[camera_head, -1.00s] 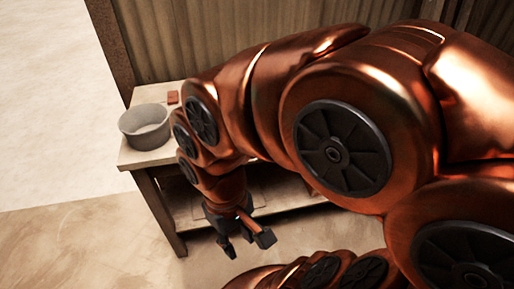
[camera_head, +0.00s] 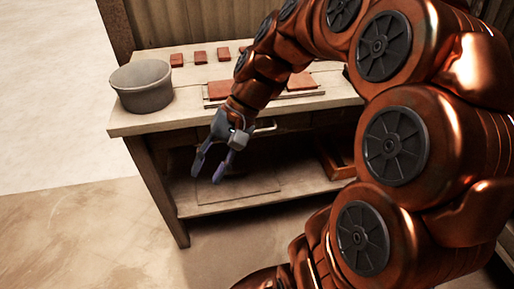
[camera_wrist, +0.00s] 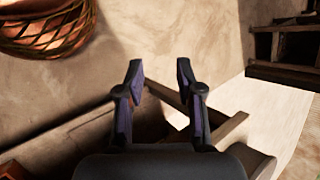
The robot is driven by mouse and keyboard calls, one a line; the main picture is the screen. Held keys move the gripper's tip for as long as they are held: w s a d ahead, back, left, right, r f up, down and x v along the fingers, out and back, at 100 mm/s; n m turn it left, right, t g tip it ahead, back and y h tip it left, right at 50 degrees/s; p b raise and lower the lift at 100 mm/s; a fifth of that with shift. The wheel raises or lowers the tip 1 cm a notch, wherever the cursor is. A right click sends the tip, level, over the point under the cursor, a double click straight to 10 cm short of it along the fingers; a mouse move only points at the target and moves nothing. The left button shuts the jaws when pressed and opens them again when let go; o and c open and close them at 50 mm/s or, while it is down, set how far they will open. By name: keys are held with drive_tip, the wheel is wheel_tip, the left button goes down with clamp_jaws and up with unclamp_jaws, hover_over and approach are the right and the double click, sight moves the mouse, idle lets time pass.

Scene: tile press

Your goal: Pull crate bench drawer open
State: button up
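The wooden bench (camera_head: 152,120) stands against the wall in the head view. A pale drawer handle (camera_head: 265,128) shows under its top, just right of my gripper. The drawer front (camera_head: 292,122) behind it looks closed, though my arm hides part of it. My gripper (camera_head: 208,172) is in front of the bench, below the top's front edge, pointing down. Its fingers are apart with nothing between them. The wrist view also shows my gripper (camera_wrist: 158,72) with spread, empty fingers above the floor, and bench boards below.
A grey bucket (camera_head: 142,88) stands on the bench top's left end. Several small red tiles (camera_head: 200,56) lie along the back. A lower shelf (camera_head: 190,200) holds a wooden crate (camera_head: 338,160) at right. A woven basket (camera_wrist: 45,32) shows in the wrist view.

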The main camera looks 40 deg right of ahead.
drive_tip(key=w+d+f+m+t+y+b, duration=0.3)
drive_tip(key=w+d+f+b, duration=0.2)
drive_tip(key=w+d+b, duration=0.15)
drive_tip(key=m+t+y+b, duration=0.1)
drive_tip(key=m+t+b, duration=0.6)
drive_tip(key=b, duration=0.6)
approach(263, 131)
drive_tip(key=w+a+f+n, duration=0.1)
drive_tip(key=w+a, duration=0.1)
drive_tip(key=a, duration=0.1)
drive_tip(key=shift+t, duration=0.4)
drive_tip(key=b+x, duration=0.2)
drive_tip(key=x, duration=0.4)
drive_tip(key=shift+w+a+f, duration=0.15)
drive_tip(key=shift+f, duration=0.1)
drive_tip(key=shift+x, duration=0.8)
drive_tip(key=shift+r, duration=0.15)
clamp_jaws()
